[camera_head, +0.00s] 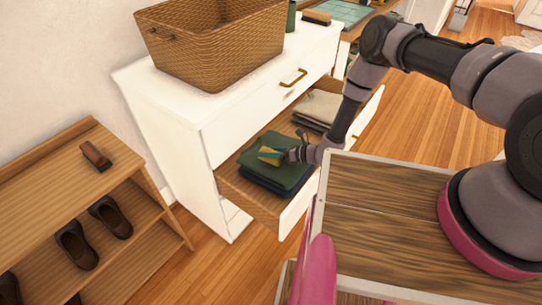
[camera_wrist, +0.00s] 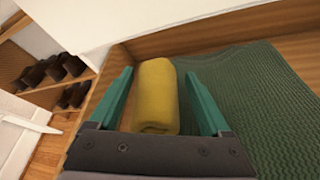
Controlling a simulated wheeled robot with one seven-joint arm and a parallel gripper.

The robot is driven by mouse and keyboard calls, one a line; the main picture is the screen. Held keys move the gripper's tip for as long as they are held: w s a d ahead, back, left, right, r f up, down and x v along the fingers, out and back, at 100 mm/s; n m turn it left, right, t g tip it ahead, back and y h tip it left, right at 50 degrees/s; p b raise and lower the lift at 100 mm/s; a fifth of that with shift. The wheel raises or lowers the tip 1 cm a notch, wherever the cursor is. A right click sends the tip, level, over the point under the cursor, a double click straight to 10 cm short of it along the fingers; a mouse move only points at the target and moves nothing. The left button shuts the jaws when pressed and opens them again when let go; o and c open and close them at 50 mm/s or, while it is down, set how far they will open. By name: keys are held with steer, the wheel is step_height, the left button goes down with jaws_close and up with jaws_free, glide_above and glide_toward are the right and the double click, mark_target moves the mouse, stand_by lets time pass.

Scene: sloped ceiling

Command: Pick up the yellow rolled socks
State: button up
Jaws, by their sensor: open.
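The yellow rolled socks (camera_wrist: 156,98) lie in the open drawer (camera_head: 240,192), beside or on the edge of the folded green cloth (camera_wrist: 255,95). In the wrist view they sit between the two green fingers of my gripper (camera_wrist: 158,105), with a gap on at least the left side. In the head view the socks (camera_head: 268,154) show as a small yellow patch on the green cloth (camera_head: 285,178), partly covered by my gripper (camera_head: 282,155). My gripper is open and reaches down into the drawer. The underside of the socks is hidden.
The white dresser (camera_head: 165,100) carries a wicker basket (camera_head: 215,45). A folded beige cloth (camera_head: 318,108) lies farther along the drawer. The drawer's wooden walls are close to my gripper. A wooden shoe rack (camera_head: 125,170) with dark shoes (camera_head: 75,245) stands at the left.

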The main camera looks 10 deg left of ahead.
steer(key=shift+w+a+f, duration=0.1)
steer(key=shift+a, duration=0.15)
steer(key=c, duration=1)
